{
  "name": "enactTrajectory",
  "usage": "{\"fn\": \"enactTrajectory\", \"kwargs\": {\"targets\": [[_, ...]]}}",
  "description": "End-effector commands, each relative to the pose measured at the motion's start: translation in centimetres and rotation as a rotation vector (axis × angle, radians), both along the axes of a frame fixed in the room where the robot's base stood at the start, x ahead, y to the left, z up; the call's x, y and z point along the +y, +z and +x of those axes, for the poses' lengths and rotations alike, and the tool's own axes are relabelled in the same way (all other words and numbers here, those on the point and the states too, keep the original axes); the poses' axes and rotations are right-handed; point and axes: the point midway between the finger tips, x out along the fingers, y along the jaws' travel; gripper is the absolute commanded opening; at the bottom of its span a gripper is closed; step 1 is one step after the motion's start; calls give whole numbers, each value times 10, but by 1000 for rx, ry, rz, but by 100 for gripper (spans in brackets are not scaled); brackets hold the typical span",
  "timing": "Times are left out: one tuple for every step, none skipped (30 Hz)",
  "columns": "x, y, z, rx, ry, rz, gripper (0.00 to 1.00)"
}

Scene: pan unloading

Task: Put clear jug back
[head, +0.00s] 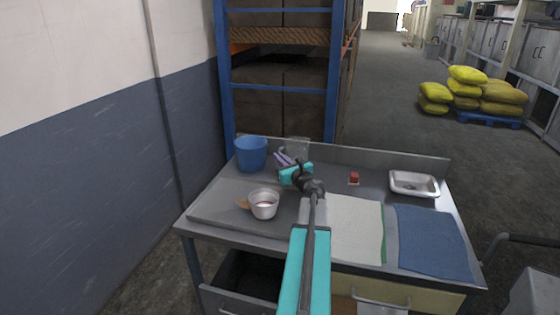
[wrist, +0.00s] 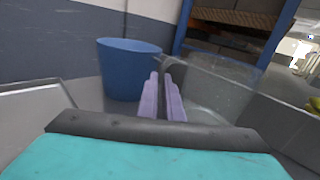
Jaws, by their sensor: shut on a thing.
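The clear jug (head: 299,147) is at the back of the table, right of the blue bucket. It is see-through and looks about upright, mostly beyond my gripper in the head view. In the wrist view the jug (wrist: 215,88) fills the right middle, with its handle side toward my purple fingers. My gripper (head: 281,157) is shut on the clear jug, apparently at its handle; the fingers (wrist: 163,82) stand close together there. The exact contact is hard to see. I cannot tell whether the jug's base touches the table.
The blue bucket (head: 251,155) stands just left of the jug. A raised back edge (head: 385,162) bounds the table.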

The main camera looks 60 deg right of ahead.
Motion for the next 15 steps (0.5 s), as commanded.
{"fn": "enactTrajectory", "kwargs": {"targets": [[0,-4,0,1,0,0,0],[0,-6,0,0,0,0,0],[0,-8,0,0,0,1,0],[0,-9,0,0,0,1,0],[0,-10,0,0,0,0,0],[0,-10,0,-1,0,0,0],[0,-10,0,0,0,-1,0],[0,-10,0,0,0,-1,0],[0,-10,0,0,0,-1,0],[0,-10,0,0,0,-1,0],[0,-10,0,0,0,-1,0],[0,-10,0,0,0,-1,0],[0,-10,0,0,0,-1,0],[0,-10,0,0,0,-1,0],[0,-11,0,0,0,-1,0]]}}
